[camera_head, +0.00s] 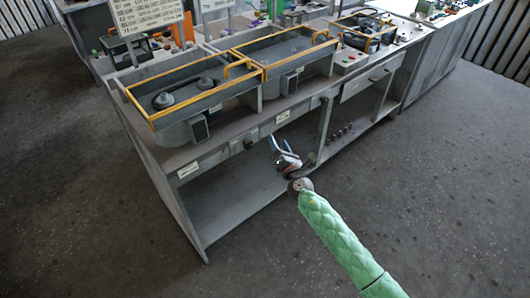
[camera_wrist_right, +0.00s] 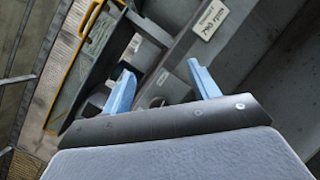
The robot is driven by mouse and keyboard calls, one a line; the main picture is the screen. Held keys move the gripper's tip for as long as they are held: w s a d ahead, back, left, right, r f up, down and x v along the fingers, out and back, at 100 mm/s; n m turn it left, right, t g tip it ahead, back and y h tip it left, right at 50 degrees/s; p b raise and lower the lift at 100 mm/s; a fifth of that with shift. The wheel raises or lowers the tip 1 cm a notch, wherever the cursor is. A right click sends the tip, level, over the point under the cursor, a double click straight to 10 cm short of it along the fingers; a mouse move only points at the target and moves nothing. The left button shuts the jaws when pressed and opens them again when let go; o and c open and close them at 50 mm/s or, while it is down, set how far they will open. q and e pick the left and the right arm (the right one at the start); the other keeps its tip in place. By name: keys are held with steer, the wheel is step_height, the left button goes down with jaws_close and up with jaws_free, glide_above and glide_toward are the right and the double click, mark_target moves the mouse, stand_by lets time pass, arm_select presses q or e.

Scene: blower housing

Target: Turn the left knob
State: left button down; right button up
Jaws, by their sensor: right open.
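The bench (camera_head: 150,150) has a front panel below its top, and a small dark knob (camera_head: 248,144) shows on it left of my right gripper. Another dark round shape (camera_head: 315,103) shows farther right on the panel. My right gripper (camera_head: 277,145) is in front of the bench, its blue fingers apart and empty. In the right wrist view the two blue fingers (camera_wrist_right: 160,72) stand spread, with a small round part (camera_wrist_right: 157,102), perhaps a knob, between them and partly hidden by the gripper's dark edge. I cannot tell whether anything touches. My left gripper is not in view.
Two grey trays with yellow rims (camera_head: 215,97) stand on the bench top. White labels (camera_head: 187,170) mark the front panel, and one reads large in the right wrist view (camera_wrist_right: 210,18). An open shelf (camera_head: 235,195) lies below. The floor (camera_head: 450,170) in front is clear.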

mark_target(250, 145)
steer(key=s+a+f+n+g+y, duration=0.3)
steer(key=a+f+n+g+y, duration=0.2)
steer(key=n, duration=0.6)
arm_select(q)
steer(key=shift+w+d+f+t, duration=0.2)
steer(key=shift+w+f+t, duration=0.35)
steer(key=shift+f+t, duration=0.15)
arm_select(e)
steer(key=shift+t, duration=0.3)
steer(key=shift+r+x, duration=0.1)
steer(key=shift+x, duration=1.9)
steer(key=shift+r+x, duration=0.15)
steer(key=shift+x, duration=1.85)
steer(key=c, duration=1)
steer(key=shift+o, duration=0.2)
arm_select(q)
steer(key=shift+p, duration=0.3)
arm_select(e)
steer(key=shift+m, duration=0.4)
